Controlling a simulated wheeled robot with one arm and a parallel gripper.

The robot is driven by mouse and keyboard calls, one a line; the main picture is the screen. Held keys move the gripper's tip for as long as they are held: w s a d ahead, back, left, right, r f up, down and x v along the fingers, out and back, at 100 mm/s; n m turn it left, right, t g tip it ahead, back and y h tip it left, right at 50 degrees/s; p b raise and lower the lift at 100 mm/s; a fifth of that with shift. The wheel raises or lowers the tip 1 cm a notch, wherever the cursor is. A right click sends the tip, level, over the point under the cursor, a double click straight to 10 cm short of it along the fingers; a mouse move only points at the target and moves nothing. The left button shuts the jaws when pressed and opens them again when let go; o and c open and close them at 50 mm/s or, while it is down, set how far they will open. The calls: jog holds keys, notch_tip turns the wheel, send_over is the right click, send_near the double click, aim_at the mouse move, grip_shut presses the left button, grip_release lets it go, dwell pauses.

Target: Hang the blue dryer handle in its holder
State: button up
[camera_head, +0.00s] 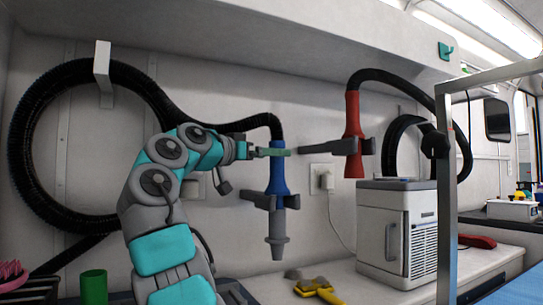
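The blue dryer handle (277,179) hangs upright, with a black hose curving into its top and a grey nozzle (277,240) below. A dark grey forked holder (262,201) shows at the lower part of the blue body, with prongs on both sides. The handle looks in line with the fork, but I cannot tell how fully it is seated. My gripper (275,152) reaches from the left to the handle's upper end. One teal finger crosses in front of it. The other finger is hidden, so its grip is unclear.
A red dryer handle (352,130) sits in a similar holder to the right. A white cabinet (382,225) stands on the counter beside a grey metal post (446,200). A yellow tool (318,288) lies on the counter below. A green cup (94,287) stands at lower left.

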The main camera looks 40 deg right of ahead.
jog(key=shift+s+a, duration=0.15)
jog(key=shift+a, duration=1.75)
